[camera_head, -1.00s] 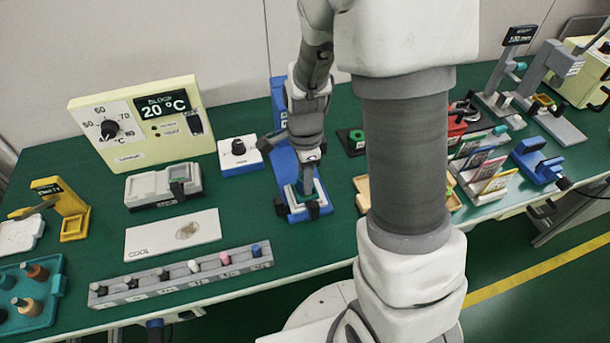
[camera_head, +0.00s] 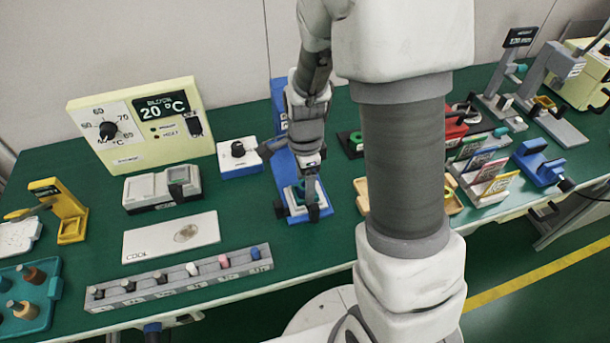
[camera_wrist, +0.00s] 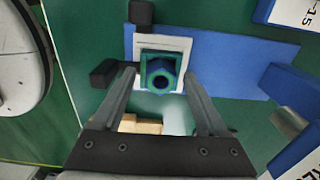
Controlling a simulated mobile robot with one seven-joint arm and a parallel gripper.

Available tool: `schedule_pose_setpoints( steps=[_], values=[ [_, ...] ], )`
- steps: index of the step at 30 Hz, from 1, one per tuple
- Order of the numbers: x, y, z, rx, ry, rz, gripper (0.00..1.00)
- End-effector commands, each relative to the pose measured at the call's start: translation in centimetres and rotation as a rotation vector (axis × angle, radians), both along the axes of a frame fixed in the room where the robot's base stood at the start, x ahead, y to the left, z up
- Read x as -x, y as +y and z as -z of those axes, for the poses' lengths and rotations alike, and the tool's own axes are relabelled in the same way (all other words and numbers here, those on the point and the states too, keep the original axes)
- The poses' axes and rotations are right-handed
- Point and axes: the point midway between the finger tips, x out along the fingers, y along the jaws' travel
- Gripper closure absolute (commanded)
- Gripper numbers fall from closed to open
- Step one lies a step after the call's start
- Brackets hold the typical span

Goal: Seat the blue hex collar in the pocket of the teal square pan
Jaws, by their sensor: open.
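The teal square pan (camera_wrist: 145,58) lies on a white plate on a blue fixture. In the wrist view the blue hex collar (camera_wrist: 158,66) stands over the middle of the pan, its round hole facing the camera. I cannot tell whether it is fully down in the pocket. My gripper (camera_wrist: 161,76) is open, with one finger on each side of the collar and gaps showing. In the head view my gripper (camera_head: 311,198) is low over the fixture, where the pan (camera_head: 294,196) shows only partly and the collar cannot be made out.
Black blocks (camera_wrist: 103,73) stand by the plate. A white box with a black knob (camera_head: 239,153) is left of the fixture. A grey rack of pegs (camera_head: 180,282) and a white COOL plate (camera_head: 170,238) lie to the left. Wooden trays (camera_head: 452,197) and card stands are right.

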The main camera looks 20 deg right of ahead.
Motion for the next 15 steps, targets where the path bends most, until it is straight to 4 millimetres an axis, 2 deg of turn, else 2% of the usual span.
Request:
schedule_pose_setpoints(
  steps=[5, 15],
  values=[
    [-0.1, 0.0, -1.9, 0.0, -0.004, -0.001, 0.24],
    [-0.1, 0.0, -10.0, -0.001, -0.006, -0.001, 0.24]
  ],
)
